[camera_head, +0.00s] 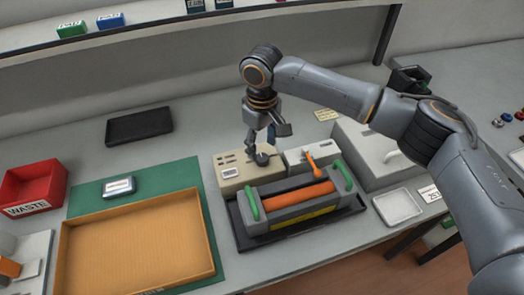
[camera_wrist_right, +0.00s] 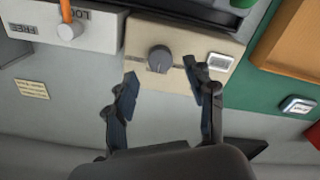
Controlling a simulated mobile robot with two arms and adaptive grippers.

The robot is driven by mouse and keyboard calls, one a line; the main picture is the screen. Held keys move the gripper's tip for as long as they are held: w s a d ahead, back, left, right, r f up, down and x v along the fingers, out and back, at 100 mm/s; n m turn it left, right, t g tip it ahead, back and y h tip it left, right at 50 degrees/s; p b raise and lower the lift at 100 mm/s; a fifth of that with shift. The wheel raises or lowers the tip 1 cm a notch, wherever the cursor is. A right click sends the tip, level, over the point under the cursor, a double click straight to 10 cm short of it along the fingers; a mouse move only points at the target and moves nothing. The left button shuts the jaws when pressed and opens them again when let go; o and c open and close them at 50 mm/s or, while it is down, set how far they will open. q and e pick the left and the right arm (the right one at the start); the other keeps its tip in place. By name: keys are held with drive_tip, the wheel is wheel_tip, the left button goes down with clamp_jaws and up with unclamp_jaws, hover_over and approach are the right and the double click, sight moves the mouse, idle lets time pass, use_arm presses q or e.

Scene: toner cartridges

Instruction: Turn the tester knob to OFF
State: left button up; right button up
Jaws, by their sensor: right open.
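The tester (camera_head: 233,174) is a beige box behind the toner cartridge cradle. Its dark round knob (camera_wrist_right: 160,58) sits on the beige face, seen in the right wrist view with a pointer line on it. In the head view the knob (camera_head: 262,158) is partly covered by my right gripper. My right gripper (camera_wrist_right: 163,88) is open, with one finger on each side of the knob and a gap on both sides. In the head view the right gripper (camera_head: 262,140) comes down over the tester. My left gripper is not in view.
A toner cartridge with an orange roller (camera_head: 297,195) and green handles lies in a dark tray just in front. A white box with an orange lever (camera_head: 311,163) stands right of the tester. An orange tray (camera_head: 140,240) and red waste bin (camera_head: 33,187) are left.

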sight(262, 157)
drive_tip(key=shift+f, duration=1.95)
clamp_jaws()
